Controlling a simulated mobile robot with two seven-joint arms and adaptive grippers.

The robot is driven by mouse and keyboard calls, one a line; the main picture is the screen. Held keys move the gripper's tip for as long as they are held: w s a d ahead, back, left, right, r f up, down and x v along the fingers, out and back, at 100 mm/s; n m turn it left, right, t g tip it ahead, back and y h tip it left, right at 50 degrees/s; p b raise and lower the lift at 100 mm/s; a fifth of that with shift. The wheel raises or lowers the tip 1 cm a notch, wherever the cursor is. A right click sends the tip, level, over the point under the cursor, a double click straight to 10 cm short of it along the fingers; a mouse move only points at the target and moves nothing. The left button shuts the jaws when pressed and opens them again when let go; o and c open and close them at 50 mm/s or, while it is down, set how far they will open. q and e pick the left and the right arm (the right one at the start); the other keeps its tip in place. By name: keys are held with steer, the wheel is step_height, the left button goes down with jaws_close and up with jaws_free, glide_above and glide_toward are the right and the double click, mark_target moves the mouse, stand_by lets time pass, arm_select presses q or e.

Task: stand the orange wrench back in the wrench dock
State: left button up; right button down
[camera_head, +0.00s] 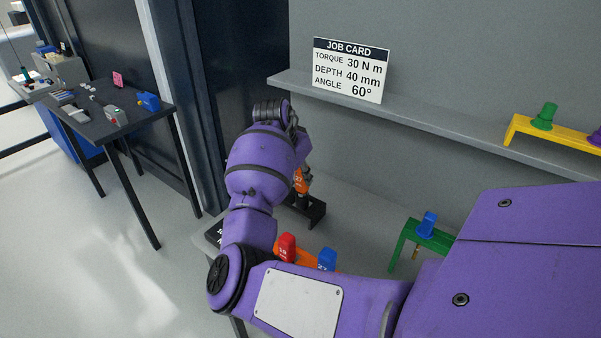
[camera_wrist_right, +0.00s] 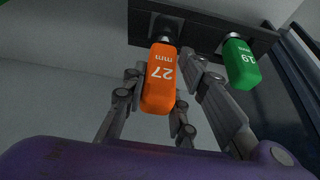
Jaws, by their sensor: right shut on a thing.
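The orange wrench (camera_wrist_right: 160,75), marked 27 mm, is in my right gripper (camera_wrist_right: 158,92), whose grey fingers close around its handle from both sides in the wrist view. The wrench (camera_head: 300,182) shows only partly in the head view, beside my purple arm, which hides most of the gripper. Its dark lower end is at the black wrench dock (camera_head: 316,215). In the wrist view the wrench meets the dock bar (camera_wrist_right: 205,28); I cannot tell whether it is fully seated. A green 19 mm wrench (camera_wrist_right: 241,64) stands in the dock beside it. My left gripper is not in view.
A red-handled tool (camera_head: 286,247) and a blue one (camera_head: 327,260) stand in an orange rack near my forearm. A green stand (camera_head: 440,240) holds a blue piece. The shelf (camera_head: 420,122) carries a job card (camera_head: 350,70) and a yellow stand (camera_head: 513,130).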

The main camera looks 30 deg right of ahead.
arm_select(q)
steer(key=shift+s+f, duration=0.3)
arm_select(e)
steer(key=shift+f, duration=1.4)
steer(key=c, duration=1.3)
jaws_free()
steer(key=shift+c, duration=0.2)
steer(key=shift+r, duration=4.5)
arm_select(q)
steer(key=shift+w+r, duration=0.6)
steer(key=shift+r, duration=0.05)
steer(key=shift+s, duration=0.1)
arm_select(e)
steer(key=shift+s+f, duration=0.1)
